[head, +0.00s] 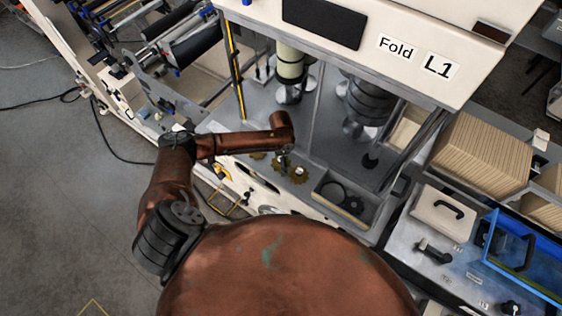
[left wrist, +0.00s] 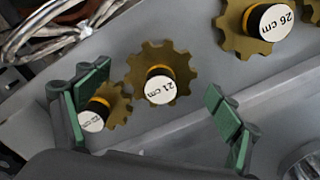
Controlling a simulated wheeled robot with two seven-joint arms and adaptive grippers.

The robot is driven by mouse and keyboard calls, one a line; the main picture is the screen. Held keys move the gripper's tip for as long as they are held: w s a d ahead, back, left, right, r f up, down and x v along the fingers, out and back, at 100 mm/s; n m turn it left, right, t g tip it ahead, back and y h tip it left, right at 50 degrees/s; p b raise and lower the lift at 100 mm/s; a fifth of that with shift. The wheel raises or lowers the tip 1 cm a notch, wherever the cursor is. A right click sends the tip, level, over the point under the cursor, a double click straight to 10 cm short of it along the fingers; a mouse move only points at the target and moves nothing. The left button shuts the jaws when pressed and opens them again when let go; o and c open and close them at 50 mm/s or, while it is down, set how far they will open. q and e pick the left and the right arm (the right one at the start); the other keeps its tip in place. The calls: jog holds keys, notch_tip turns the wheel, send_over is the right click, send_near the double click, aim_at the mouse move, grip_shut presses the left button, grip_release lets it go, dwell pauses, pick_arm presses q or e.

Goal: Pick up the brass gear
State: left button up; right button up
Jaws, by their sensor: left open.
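Several brass gears with black, labelled hubs sit in a row on a grey metal surface. In the left wrist view, the gear marked 21 cm (left wrist: 142,72) lies between my gripper's fingers. A smaller brass gear (left wrist: 122,106) is beside the left finger, partly covered by it. A larger gear marked 26 cm (left wrist: 236,40) is at upper right, and another is cut off at the right edge. My left gripper (left wrist: 157,95) is open and empty, with green pads. In the head view, my left gripper (head: 284,162) hangs beside a brass gear (head: 299,175). My right gripper is out of view.
A grey tray (head: 372,210) with dark rings lies right of the gears. The machine's white panel marked Fold L1 (head: 410,30) overhangs the bench behind. Stacked kraft sheets (head: 478,155) stand at right.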

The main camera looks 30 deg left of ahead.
pick_arm(q)
jog(key=shift+f, duration=0.1)
jog(key=c, duration=1.6)
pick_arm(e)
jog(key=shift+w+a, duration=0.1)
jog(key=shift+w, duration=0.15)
